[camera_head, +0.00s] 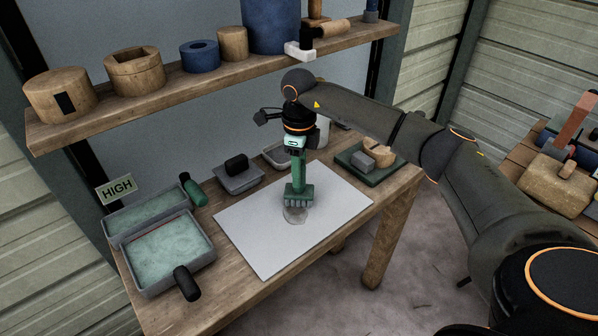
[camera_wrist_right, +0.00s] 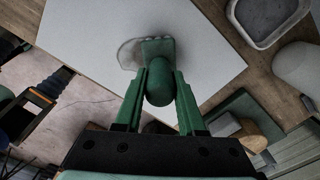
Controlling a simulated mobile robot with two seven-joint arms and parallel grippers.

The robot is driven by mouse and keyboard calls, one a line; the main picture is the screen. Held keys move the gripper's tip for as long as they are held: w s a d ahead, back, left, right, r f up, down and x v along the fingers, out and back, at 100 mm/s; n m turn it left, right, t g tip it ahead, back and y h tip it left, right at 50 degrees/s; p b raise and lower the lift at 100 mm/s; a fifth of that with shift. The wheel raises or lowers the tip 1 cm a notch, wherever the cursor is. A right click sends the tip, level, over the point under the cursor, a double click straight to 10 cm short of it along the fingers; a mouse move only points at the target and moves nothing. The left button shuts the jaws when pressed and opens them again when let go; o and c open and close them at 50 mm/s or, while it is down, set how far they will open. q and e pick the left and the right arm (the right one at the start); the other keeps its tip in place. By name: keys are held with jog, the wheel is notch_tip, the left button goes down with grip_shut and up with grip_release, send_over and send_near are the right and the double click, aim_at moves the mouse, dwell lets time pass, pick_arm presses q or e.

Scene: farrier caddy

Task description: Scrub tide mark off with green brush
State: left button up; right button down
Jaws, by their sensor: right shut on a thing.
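The green brush (camera_head: 298,186) is upright over the white board (camera_head: 258,232), its bristle head at the tide mark. My right gripper (camera_head: 297,158) is shut on the brush's handle. In the right wrist view, the brush (camera_wrist_right: 160,80) is between the two green fingers of my right gripper (camera_wrist_right: 160,95). The tide mark (camera_head: 294,215) is a greyish round smudge on the board, just in front of the brush head and partly hidden by it. It also shows in the right wrist view (camera_wrist_right: 128,54). My left gripper is not in view.
A grey tray with greenish liquid (camera_head: 163,258) stands left of the board, with a dark-handled tool (camera_head: 187,284) at its edge. A shelf (camera_head: 190,78) with round containers hangs above.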

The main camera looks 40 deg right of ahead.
jog(key=shift+s+a+r+p, duration=0.1)
jog(key=shift+s+a+p, duration=0.65)
jog(key=shift+s+a, duration=0.6)
jog(key=shift+s, duration=0.15)
jog(key=shift+s+a+p, duration=0.5)
jog(key=shift+s+a, duration=0.65)
jog(key=shift+s, duration=0.3)
jog(key=shift+w, duration=0.1)
jog(key=shift+w+d+b, duration=0.4)
jog(key=shift+w+d, duration=0.2)
jog(key=shift+w, duration=0.1)
jog(key=shift+w+d, duration=0.65)
jog(key=shift+w, duration=0.1)
